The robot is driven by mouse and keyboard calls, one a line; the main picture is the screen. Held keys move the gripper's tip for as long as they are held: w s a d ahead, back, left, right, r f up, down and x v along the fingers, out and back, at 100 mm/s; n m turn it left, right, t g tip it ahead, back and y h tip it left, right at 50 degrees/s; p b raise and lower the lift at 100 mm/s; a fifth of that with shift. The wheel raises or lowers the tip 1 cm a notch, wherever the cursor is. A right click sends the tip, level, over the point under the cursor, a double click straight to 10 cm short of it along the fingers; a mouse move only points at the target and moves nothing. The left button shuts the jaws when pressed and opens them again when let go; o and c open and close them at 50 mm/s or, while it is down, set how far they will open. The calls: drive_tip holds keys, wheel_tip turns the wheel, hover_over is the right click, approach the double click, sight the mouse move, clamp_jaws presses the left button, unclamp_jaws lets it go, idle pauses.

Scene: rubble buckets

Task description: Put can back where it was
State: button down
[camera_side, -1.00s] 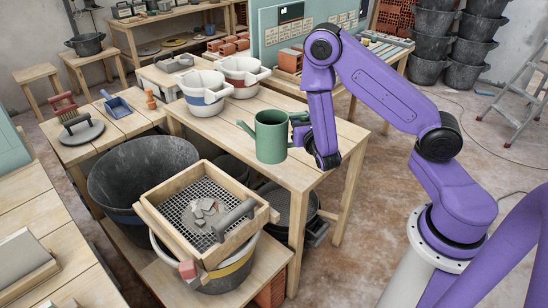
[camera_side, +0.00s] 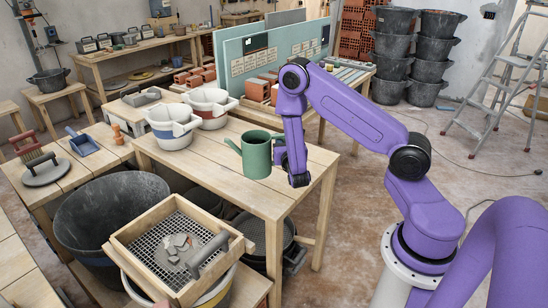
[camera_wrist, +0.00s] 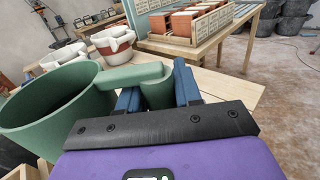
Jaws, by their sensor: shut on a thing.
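The can, a green watering can (camera_side: 256,156), is upright at the right part of the wooden work table (camera_side: 215,160) in the side view. I cannot tell whether its base touches the tabletop. My gripper (camera_side: 278,157) is at its right side. In the wrist view the can's wide open body (camera_wrist: 55,105) fills the left, and its green handle (camera_wrist: 158,90) runs between the two blue fingers of my gripper (camera_wrist: 155,88), which are shut on it. The far side of the can is hidden.
Two white buckets, one with a blue band (camera_side: 172,127) and one with red (camera_side: 210,108), stand on the table behind the can. A wooden sieve (camera_side: 180,250) with rubble is in front, near a large black tub (camera_side: 110,215). Bare tabletop lies around the can.

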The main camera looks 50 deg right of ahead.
drive_tip(key=w+d+f, duration=0.2)
drive_tip(key=w+f, duration=0.3)
drive_tip(key=f, duration=0.4)
drive_tip(key=shift+w+d+f, duration=0.15)
drive_tip(key=shift+w+f, duration=0.05)
drive_tip(key=shift+w, duration=0.15)
drive_tip(key=shift+f, duration=0.15)
drive_tip(key=c, duration=0.8)
unclamp_jaws()
